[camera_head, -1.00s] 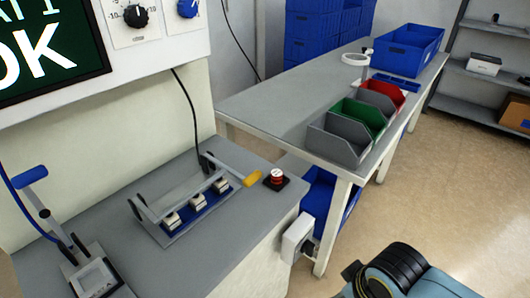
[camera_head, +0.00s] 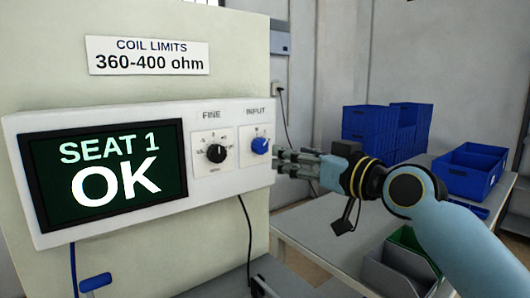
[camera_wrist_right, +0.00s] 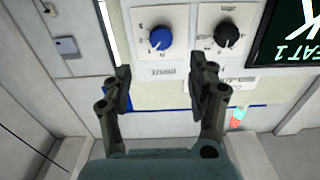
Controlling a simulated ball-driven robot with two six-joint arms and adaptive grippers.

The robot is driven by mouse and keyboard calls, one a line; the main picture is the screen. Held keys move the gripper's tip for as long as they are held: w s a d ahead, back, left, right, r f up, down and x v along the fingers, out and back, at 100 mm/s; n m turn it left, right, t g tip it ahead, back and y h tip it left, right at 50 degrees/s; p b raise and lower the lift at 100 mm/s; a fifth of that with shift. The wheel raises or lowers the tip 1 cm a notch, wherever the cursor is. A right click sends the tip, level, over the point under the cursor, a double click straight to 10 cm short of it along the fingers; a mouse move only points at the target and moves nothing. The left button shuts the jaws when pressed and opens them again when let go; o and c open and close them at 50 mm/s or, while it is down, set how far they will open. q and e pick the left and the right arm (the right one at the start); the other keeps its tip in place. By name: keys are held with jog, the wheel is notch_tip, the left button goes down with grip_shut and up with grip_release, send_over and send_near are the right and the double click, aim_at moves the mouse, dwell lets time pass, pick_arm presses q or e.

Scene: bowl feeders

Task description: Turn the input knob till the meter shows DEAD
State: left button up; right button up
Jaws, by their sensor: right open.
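The input knob (camera_head: 260,145) is a blue knob at the right end of the white meter panel, under the word INPUT. It also shows in the right wrist view (camera_wrist_right: 160,38), ahead of the fingers and apart from them. The meter display (camera_head: 105,172) reads "SEAT 1 OK" in white on dark green. My right gripper (camera_head: 280,163) is open just right of the knob, with its fingers towards the panel. In the right wrist view my right gripper (camera_wrist_right: 163,85) has its two fingers spread with nothing between them. My left gripper is not in view.
A black FINE knob (camera_head: 216,153) sits left of the input knob. A sign (camera_head: 148,56) above reads "COIL LIMITS 360-400 ohm". Blue crates (camera_head: 385,130) stand at the back right.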

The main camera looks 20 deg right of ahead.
aim_at(263, 147)
jog(key=x, duration=0.9)
jog(key=shift+w+a+f+p, duration=0.1)
jog(key=shift+w+a+p, duration=0.1)
jog(key=shift+w+p, duration=0.2)
jog(key=shift+c, duration=0.2)
jog(key=c, duration=1.1)
